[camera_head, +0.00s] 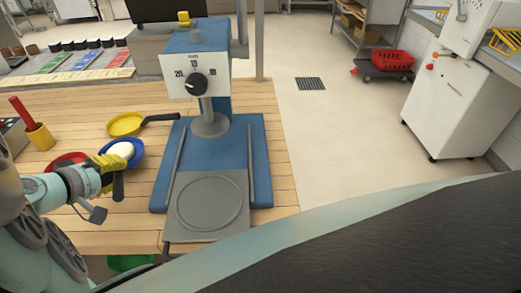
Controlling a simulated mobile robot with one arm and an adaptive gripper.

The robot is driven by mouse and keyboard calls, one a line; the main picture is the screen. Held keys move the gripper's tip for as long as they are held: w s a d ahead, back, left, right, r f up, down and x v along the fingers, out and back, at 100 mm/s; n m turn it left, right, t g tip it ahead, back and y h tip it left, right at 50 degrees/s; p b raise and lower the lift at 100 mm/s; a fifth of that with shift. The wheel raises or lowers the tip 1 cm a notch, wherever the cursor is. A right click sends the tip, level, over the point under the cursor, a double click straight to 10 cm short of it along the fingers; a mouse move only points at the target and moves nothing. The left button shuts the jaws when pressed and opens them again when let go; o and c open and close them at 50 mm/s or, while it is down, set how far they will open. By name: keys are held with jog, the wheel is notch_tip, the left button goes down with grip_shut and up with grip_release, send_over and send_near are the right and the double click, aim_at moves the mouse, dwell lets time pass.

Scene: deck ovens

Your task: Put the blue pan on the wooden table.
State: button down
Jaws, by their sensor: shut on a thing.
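The blue pan (139,153) is at the left of the view, with a white, rounded lump (122,150) in it. My gripper (109,168), with yellow fingers, is shut on the blue pan at its near side, where a dark handle points down toward the camera. The fingers and my arm hide part of the pan and its handle. The wooden table (80,105) lies under and around the pan. I cannot tell whether the pan touches the tabletop or hangs a little above it.
A yellow pan (125,123) with a dark handle lies just behind. A red pan (66,161) is partly hidden by my arm. A yellow cup (40,137) stands at left. A blue press with a dial (197,84) stands close on the right. Bare planks show between them.

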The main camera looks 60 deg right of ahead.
jog(key=shift+w+d, duration=0.25)
jog(key=shift+d, duration=0.05)
jog(key=shift+f, duration=1.8)
jog(key=c, duration=1)
grip_release()
jog(key=shift+c, duration=0.2)
jog(key=shift+a, duration=0.15)
jog(key=shift+a+r, duration=0.35)
jog(key=shift+a, duration=0.15)
jog(key=v, duration=1)
jog(key=shift+s+a+r+b, duration=0.2)
jog(key=shift+a+b, duration=0.15)
jog(key=shift+b, duration=0.05)
